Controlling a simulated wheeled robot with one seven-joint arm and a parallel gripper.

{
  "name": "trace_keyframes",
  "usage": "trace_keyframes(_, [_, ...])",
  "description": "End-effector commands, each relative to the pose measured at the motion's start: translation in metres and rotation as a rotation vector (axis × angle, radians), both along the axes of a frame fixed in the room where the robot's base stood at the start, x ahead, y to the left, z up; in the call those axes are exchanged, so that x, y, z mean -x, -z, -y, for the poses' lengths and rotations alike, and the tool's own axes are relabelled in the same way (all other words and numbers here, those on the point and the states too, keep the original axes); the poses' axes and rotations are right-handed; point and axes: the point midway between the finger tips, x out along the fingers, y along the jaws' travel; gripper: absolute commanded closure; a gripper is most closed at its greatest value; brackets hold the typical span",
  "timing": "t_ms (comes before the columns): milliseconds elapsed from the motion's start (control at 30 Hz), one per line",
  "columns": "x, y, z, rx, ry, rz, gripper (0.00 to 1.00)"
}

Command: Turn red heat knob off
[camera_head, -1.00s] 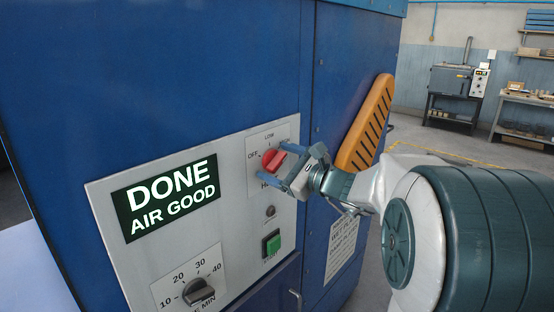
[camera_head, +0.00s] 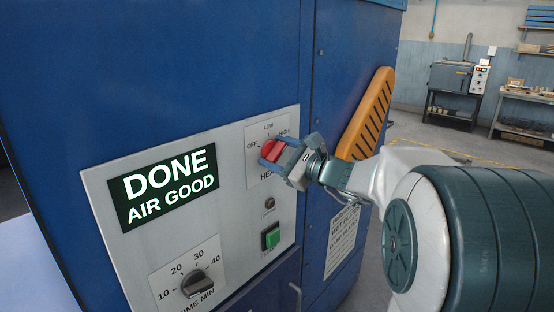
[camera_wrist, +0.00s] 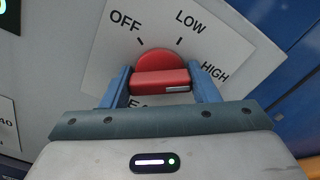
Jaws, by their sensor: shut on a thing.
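The red heat knob (camera_head: 271,150) is on a white label marked OFF, LOW and HIGH, on the grey control panel of the blue machine. In the wrist view the knob (camera_wrist: 158,62) has a round base and a raised bar, with a pale strip toward the bar's right end, on the HIGH side. My gripper (camera_head: 274,153) is at the knob. Its two blue fingers stand on either side of the bar in the wrist view (camera_wrist: 162,84), shut on it. Part of the lower label is hidden behind my gripper.
The panel also has a lit display (camera_head: 164,187) reading DONE, AIR GOOD, a green button (camera_head: 271,239) and a dark time knob (camera_head: 195,284). An orange slotted handle (camera_head: 367,115) stands out close to my wrist. Open floor lies to the right.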

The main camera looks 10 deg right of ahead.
Motion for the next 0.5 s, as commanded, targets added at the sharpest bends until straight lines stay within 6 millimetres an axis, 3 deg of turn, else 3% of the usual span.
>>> trace_keyframes(100, [0.0004,0.0083,-0.0009,0.057,-0.001,0.044,0.68])
trace_keyframes(500, [0.0006,0.0107,-0.0011,0.319,-0.001,0.234,0.68])
